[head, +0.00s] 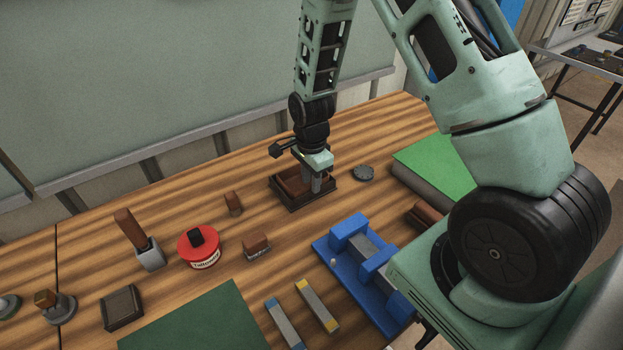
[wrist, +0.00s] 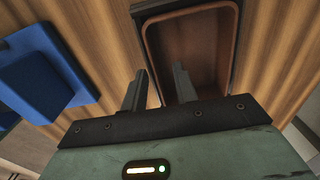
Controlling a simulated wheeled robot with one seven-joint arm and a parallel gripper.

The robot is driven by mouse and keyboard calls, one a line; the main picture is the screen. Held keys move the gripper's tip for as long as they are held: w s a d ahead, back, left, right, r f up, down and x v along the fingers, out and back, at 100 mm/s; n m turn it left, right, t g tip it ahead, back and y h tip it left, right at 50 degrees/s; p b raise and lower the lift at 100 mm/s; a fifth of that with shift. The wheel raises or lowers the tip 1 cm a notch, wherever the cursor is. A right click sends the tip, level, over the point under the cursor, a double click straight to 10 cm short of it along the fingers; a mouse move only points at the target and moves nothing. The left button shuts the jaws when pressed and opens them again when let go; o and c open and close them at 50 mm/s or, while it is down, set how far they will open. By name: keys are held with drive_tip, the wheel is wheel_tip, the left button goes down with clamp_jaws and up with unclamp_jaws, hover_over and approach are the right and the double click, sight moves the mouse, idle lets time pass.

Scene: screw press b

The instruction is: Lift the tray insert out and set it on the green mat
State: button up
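The tray insert (head: 289,184) is a brown, open-topped tray with rounded corners. It sits inside a dark box (head: 293,206) on the wooden bench, and it also shows in the wrist view (wrist: 205,45). My gripper (head: 314,183) points down at the insert's right side in the head view. In the wrist view my gripper (wrist: 158,90) has its two fingers apart, one on each side of the insert's near left wall, with gaps visible. Contact with the wall cannot be told. A flat dark green mat (head: 200,322) lies at the bench's front.
A thick green-topped block (head: 435,162) lies right of the box, with a grey round piece (head: 363,173) between.

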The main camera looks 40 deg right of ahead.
drive_tip(key=shift+r, duration=0.1)
wheel_tip(320, 180, up, 17)
drive_tip(key=b, duration=0.1)
drive_tip(key=shift+b, duration=0.4)
drive_tip(key=shift+r, duration=0.1)
